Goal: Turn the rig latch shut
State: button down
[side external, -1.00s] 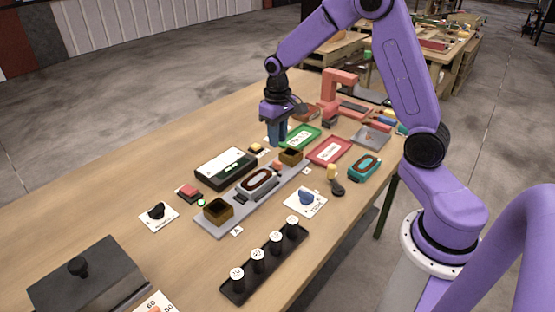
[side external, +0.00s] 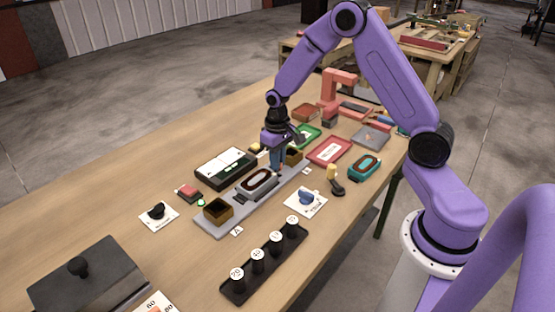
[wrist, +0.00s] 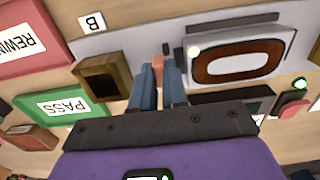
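The rig is a long grey plate (side external: 225,224) with a grey carriage on it, holding a dark-red oval ring (side external: 257,182); the ring also shows in the wrist view (wrist: 238,61). A small reddish lever (wrist: 158,62), which looks like the latch, stands beside the carriage end. My gripper (side external: 276,168) is low over the plate, between the carriage and a brown open box (side external: 293,156). In the wrist view my gripper's blue fingertips (wrist: 158,72) are slightly apart, with the lever between or just beyond them. Whether they touch it is unclear. The fingers hide the lever in the side view.
A second brown box (side external: 218,210) stands at the plate's near end. A green tray (side external: 309,137) and a red tray (side external: 329,151) lie beyond. A blue knob on a white card (side external: 306,200) and a black rack (side external: 266,262) with white-topped pegs are in front.

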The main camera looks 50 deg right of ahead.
dwell(0.4)
jog(key=n, duration=0.4)
jog(key=shift+n, duration=0.4)
jog(key=n, duration=0.5)
jog(key=shift+w+d, duration=0.1)
jog(key=shift+d, duration=0.05)
jog(key=n, duration=0.4)
jog(key=shift+w+n, duration=0.15)
jog(key=shift+n, duration=1.95)
jog(key=c, duration=1.4)
grip_release()
jog(key=shift+r, duration=0.15)
notch_tip(320, 180, up, 17)
jog(key=shift+r, duration=0.15)
